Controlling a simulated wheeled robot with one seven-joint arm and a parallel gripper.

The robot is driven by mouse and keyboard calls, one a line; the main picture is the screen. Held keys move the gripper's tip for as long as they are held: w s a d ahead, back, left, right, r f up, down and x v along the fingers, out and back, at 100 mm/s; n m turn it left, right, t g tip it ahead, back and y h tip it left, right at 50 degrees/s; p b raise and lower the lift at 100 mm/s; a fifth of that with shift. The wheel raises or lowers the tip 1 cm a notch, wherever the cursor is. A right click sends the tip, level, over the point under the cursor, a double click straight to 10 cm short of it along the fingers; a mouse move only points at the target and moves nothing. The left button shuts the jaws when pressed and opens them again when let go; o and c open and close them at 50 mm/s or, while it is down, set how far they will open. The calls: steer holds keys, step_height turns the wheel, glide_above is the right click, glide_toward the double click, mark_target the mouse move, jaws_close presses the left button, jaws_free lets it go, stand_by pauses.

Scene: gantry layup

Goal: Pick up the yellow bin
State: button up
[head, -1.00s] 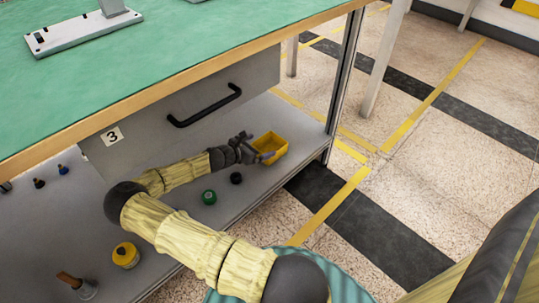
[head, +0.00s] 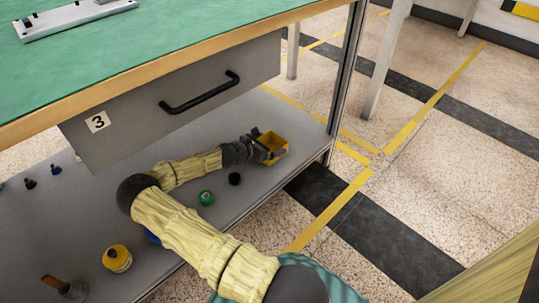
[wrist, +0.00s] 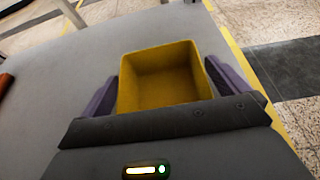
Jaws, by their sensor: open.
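The yellow bin (head: 275,146) is a small open-topped box, empty inside. It sits on the grey lower shelf (head: 226,197) near its right end, under the workbench. In the wrist view the bin (wrist: 163,80) lies between the two purple fingers of my gripper (wrist: 163,92), one on its left and one on its right. The fingers are open; whether either touches the bin walls I cannot tell. In the head view my gripper (head: 263,150) is at the bin's left side and hides part of it.
A black cap (head: 235,179) and a green roll (head: 206,198) lie near my arm. A yellow container (head: 117,259) and a brush (head: 65,287) stand at the front left. A drawer (head: 170,115) with a black handle hangs above. A bench leg (head: 345,80) stands right of the bin.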

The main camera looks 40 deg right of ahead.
steer(key=shift+d, duration=0.25)
steer(key=shift+f, duration=0.1)
steer(key=c, duration=0.7)
steer(key=shift+c, duration=0.2)
steer(key=shift+r+p, duration=0.8)
step_height(320, 180, up, 3)
steer(key=p, duration=0.2)
steer(key=shift+f+p, duration=0.1)
steer(key=shift+p, duration=0.25)
steer(key=s+a+p, duration=0.2)
steer(key=s+a, duration=0.2)
steer(key=s+a+p, duration=0.3)
steer(key=s+a, duration=0.1)
steer(key=s+a+p, duration=0.2)
steer(key=s+a, duration=0.1)
steer(key=s, duration=0.1)
steer(key=shift+s+a+f, duration=0.25)
steer(key=shift+a+f, duration=0.05)
steer(key=shift+a, duration=0.1)
steer(key=shift+s+a+f, duration=0.1)
steer(key=shift+s+a, duration=0.15)
steer(key=shift+s, duration=0.05)
